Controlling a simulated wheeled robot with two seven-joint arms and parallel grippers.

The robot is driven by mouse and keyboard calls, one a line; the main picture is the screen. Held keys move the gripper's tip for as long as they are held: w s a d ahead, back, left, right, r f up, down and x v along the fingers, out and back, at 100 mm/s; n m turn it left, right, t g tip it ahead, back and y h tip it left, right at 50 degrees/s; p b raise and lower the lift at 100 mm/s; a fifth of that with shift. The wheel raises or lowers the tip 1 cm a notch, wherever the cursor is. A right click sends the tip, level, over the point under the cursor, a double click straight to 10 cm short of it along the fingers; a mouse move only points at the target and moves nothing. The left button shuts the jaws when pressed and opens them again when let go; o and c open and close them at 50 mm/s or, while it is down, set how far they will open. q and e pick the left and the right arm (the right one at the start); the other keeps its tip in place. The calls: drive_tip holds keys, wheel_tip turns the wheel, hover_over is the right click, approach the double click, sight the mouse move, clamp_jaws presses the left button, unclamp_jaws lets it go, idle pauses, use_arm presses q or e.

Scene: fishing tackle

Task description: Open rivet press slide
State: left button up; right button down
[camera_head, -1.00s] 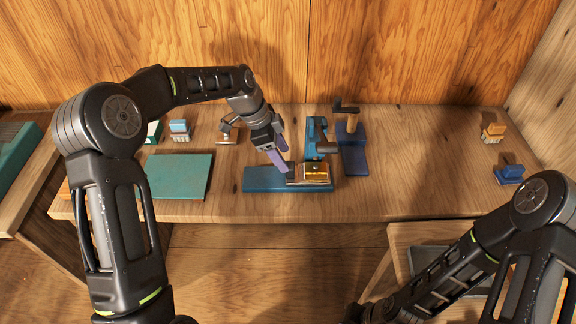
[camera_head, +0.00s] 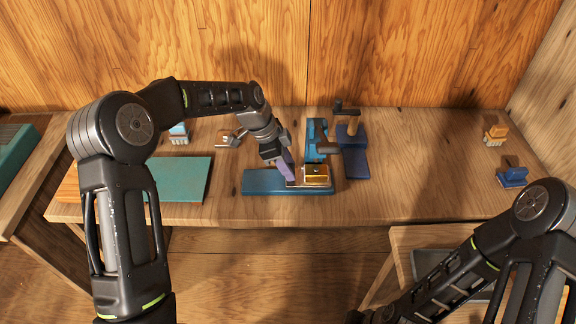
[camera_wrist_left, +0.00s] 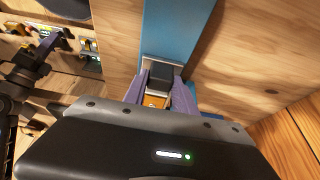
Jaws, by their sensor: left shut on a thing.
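The rivet press has a long blue base (camera_head: 262,181) on the table, with a blue upright press body (camera_head: 317,135) behind it. On the base is the slide, a metal plate with a gold block (camera_head: 316,175) at its right part. My left gripper (camera_head: 290,180) points down at the left end of the slide, shut on the slide's dark grip. In the left wrist view the purple fingers stand on both sides of this dark grip (camera_wrist_left: 161,75), with an orange-gold part (camera_wrist_left: 154,101) close by. The fingers partly hide the slide. My right gripper is out of view.
A blue hand-press stand (camera_head: 353,160) is close to the right of the press. A teal mat (camera_head: 182,178) lies to the left. Small brushes or blocks (camera_head: 495,134) and a blue item (camera_head: 512,176) are at the far right.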

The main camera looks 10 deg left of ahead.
use_arm(q)
clamp_jaws()
idle(0.8)
